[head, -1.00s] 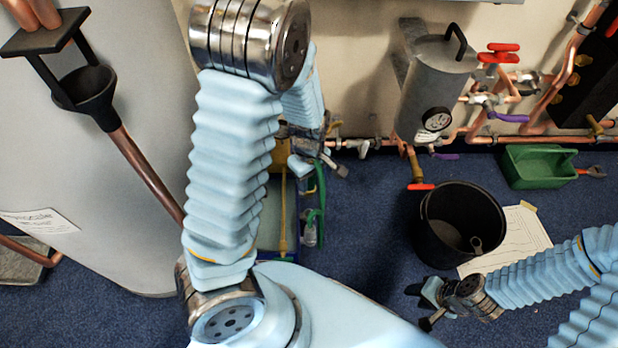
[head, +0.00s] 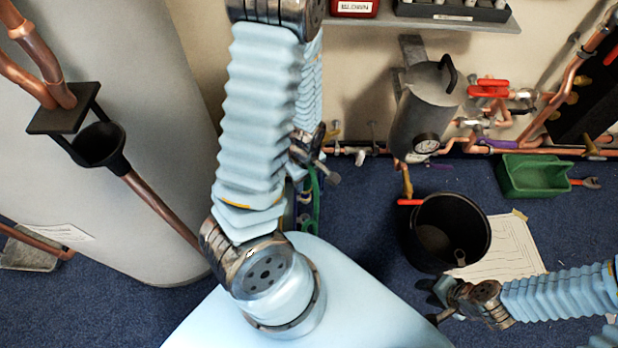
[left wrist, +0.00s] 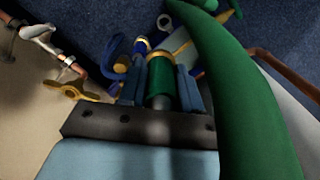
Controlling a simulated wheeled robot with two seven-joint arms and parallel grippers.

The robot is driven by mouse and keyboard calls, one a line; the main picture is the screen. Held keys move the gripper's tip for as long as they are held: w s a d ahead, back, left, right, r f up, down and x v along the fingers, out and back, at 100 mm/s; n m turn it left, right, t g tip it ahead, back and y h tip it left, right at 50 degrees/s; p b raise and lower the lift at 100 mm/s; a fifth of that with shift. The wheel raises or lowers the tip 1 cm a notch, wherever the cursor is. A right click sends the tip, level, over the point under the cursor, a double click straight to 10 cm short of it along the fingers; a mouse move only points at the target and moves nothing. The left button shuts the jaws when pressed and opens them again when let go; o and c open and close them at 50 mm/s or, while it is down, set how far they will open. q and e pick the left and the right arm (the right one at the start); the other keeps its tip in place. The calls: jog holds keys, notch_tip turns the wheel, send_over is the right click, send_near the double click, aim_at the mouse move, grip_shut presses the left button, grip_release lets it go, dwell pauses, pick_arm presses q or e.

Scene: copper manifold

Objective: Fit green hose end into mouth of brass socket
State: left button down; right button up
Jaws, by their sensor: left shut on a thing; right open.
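My left gripper (left wrist: 160,88) is shut on the green hose end (left wrist: 160,76), a green sleeve standing between its fingers in the left wrist view. The green hose (left wrist: 250,110) curves large along the right of that view. In the head view my left gripper (head: 314,152) is partly hidden behind my own arm, with green hose (head: 312,195) below it. A brass-coloured fitting (left wrist: 70,90) is on the wall pipe, left of the gripper and apart from it; I cannot tell if it is the brass socket. My right gripper (head: 437,301) is open and empty, low right.
A black bucket (head: 447,238) stands on the blue floor by a paper sheet (head: 505,250). A green tray (head: 535,177) is at the right. A grey cylinder with a gauge (head: 425,110) and copper pipes line the wall. A large grey tank (head: 160,200) fills the left.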

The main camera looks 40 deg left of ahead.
pick_arm(q)
jog(key=w+a+f+b, duration=0.2)
jog(key=w+a, duration=0.4)
jog(key=w, duration=0.5)
jog(key=w+a+f+b, duration=0.2)
jog(key=w+a, duration=0.4)
jog(key=w, duration=0.5)
jog(key=shift+w+b, duration=0.25)
jog(key=shift+b, duration=0.65)
jog(key=shift+f, duration=0.2)
jog(key=shift+f+b, duration=1)
jog(key=shift+f, duration=0.25)
jog(key=shift+f+b, duration=0.55)
jog(key=shift+f, duration=0.15)
dwell(0.4)
jog(key=c, duration=0.7)
grip_release()
